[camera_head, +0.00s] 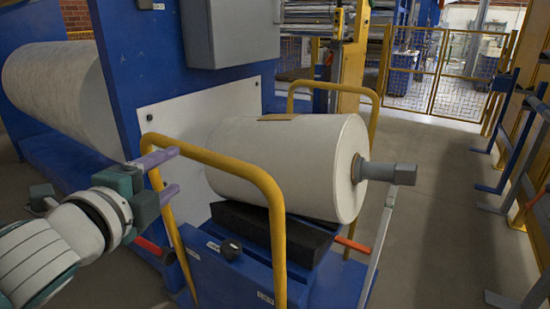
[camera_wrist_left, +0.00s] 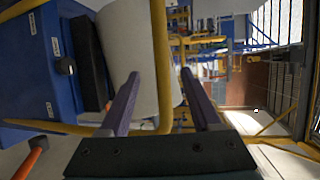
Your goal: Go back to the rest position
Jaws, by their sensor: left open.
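My left gripper (camera_head: 174,170) comes in from the lower left, with two purple fingers spread apart and nothing between them. It is beside the left yellow rail (camera_head: 262,178) of a blue cart (camera_head: 222,268). In the left wrist view the open fingers (camera_wrist_left: 160,74) point toward a yellow rail and the white film roll (camera_wrist_left: 140,40). I cannot tell if a finger touches the rail. The large white roll (camera_head: 270,160) lies on a black cradle (camera_head: 262,228) on the cart, with a grey shaft end sticking out right. My right gripper is not in view.
A blue machine frame (camera_head: 125,60) with a white panel and grey box (camera_head: 230,30) stands behind the gripper. Another large roll (camera_head: 60,90) is at the far left. Open floor (camera_head: 430,190) lies right of the cart, bordered by blue and yellow barriers (camera_head: 520,150).

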